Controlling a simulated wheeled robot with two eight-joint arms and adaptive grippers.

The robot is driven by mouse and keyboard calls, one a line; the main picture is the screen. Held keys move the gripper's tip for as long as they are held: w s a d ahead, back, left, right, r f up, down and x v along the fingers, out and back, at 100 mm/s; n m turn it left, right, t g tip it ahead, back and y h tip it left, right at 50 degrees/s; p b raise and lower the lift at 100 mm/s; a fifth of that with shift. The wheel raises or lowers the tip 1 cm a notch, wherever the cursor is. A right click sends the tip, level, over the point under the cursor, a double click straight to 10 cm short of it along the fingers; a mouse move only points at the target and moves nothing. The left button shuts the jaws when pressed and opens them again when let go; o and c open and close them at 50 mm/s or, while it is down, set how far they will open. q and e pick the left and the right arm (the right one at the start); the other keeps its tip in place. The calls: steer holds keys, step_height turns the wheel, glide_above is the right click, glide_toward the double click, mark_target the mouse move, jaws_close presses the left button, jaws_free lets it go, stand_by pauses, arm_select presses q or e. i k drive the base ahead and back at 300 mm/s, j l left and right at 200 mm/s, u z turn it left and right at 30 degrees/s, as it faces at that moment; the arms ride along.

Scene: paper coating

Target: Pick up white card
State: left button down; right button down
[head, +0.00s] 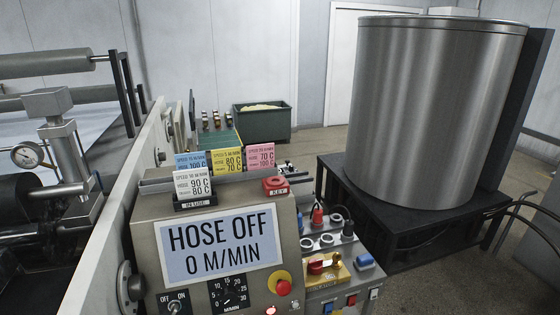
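The white card (192,186) stands upright in a black holder marked IN USE (194,204), at the front left of the top of the grey control box (146,228). Its print reads a speed line, 90 C and 80 C. Behind it a blue card (189,161), a yellow card (227,161) and a pink card (261,157) stand in a row. The white card overlaps the lower part of the blue card. Neither of my grippers shows in the head view.
A red KEY piece (275,186) sits right of the cards. The box front carries a HOSE OFF, 0 M/MIN display (220,246), a dial and switches. A large steel drum (430,110) stands at right, rollers and a gauge (27,155) at left.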

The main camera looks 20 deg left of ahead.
mark_target(194, 183)
steer(key=u, duration=1.25)
